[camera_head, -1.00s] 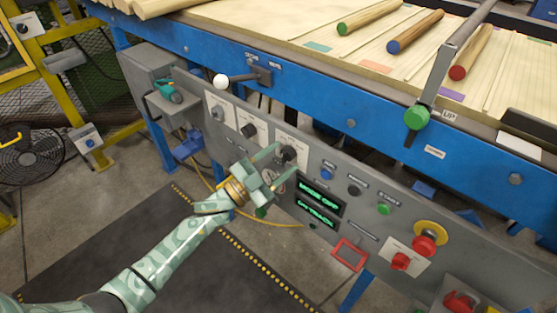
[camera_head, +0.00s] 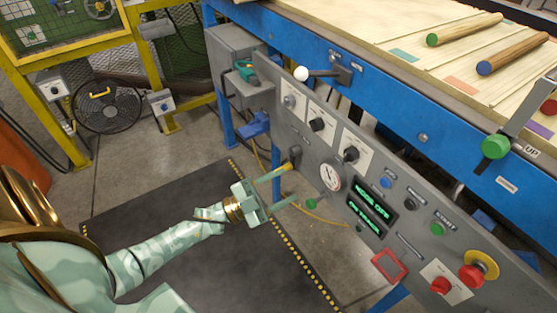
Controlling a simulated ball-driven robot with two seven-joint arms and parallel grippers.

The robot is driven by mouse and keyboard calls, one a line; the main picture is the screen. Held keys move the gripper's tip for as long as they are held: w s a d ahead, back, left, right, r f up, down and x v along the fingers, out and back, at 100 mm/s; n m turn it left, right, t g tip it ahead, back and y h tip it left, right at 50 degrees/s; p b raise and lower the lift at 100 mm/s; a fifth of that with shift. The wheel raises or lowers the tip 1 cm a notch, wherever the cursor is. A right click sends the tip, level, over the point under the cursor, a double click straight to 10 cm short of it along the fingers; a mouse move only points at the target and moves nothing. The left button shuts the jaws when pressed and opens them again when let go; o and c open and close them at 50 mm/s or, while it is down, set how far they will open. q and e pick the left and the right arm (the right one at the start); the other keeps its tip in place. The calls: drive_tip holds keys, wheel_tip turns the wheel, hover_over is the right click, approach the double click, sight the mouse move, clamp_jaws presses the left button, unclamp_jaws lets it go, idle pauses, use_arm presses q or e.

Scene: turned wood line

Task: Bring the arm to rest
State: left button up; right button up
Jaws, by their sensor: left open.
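My left gripper (camera_head: 282,187) is open, with its two pale green fingers apart and nothing between them. It hangs in front of the left part of the grey control panel (camera_head: 300,132), left of the round gauge (camera_head: 331,177). A dark knob or lever with a yellow part (camera_head: 293,157) shows just past the upper finger; I cannot tell whether they touch. My left arm (camera_head: 165,243) comes in from the lower left over the dark floor mat. My right gripper is not in view.
Wooden rods (camera_head: 465,30) lie on the bench above. A fan (camera_head: 107,106) stands at the back left. The mat (camera_head: 190,200) is clear.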

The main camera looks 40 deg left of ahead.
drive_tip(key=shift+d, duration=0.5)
